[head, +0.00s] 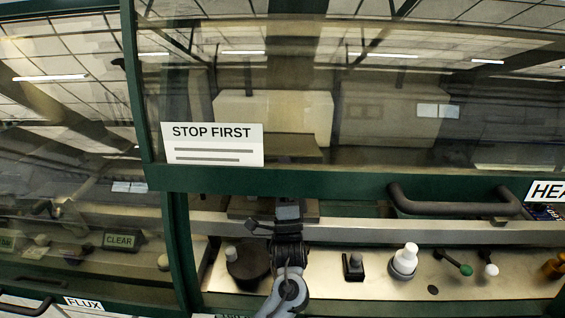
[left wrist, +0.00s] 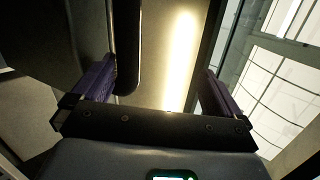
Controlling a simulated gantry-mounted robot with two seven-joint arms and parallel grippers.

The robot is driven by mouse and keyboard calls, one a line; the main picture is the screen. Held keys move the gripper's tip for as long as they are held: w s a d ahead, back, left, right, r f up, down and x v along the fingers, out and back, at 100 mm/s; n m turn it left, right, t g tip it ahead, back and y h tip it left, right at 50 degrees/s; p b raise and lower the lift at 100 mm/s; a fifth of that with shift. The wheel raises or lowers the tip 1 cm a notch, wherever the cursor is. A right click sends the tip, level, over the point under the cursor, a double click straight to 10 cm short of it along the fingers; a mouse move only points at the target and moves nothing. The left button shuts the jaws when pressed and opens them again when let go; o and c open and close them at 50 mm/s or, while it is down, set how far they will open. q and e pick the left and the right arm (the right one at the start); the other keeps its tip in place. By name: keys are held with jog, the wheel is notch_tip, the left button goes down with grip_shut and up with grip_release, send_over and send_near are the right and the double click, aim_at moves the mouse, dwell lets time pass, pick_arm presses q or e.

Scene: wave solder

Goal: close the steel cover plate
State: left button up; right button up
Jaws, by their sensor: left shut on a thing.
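The steel cover plate looks to be the flat grey-brown plate (head: 304,209) just below the green window frame in the head view. My left gripper (head: 289,203) reaches up to it from below and covers its middle. In the left wrist view the purple-padded fingers of my left gripper (left wrist: 162,88) stand wide apart. A dark rounded bar (left wrist: 126,45) lies beside the left finger, with a brightly lit flat surface (left wrist: 182,60) behind it. The exact contact is hidden in the head view. My right gripper is not in view.
A clear window with a green frame (head: 330,183) and a "STOP FIRST" label (head: 212,145) hangs above. A dark handle (head: 455,208) juts out at right. The ledge below holds a dark round knob (head: 247,268), a black switch (head: 353,267), a white knob (head: 405,262) and small levers (head: 459,265).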

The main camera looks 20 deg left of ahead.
pick_arm(q)
jog(key=shift+s+d+f, duration=0.3)
jog(key=shift+s+d, duration=0.2)
jog(key=shift+s, duration=0.05)
jog(key=shift+s+d+f, duration=0.25)
jog(key=shift+s+d, duration=0.2)
jog(key=shift+s, duration=0.1)
jog(key=v, duration=0.2)
jog(key=shift+s+d+f, duration=0.1)
jog(key=shift+s+f, duration=0.1)
jog(key=shift+f, duration=0.1)
jog(key=c, duration=0.8)
jog(key=shift+o, duration=0.2)
jog(key=shift+s+f+b, duration=0.1)
jog(key=shift+s+f, duration=0.35)
jog(key=shift+f, duration=0.35)
jog(key=shift+s+f+b, duration=0.1)
jog(key=shift+s+f, duration=0.35)
jog(key=shift+f, duration=0.35)
jog(key=shift+s+f+b, duration=0.1)
jog(key=shift+s+f, duration=0.35)
jog(key=shift+f, duration=0.35)
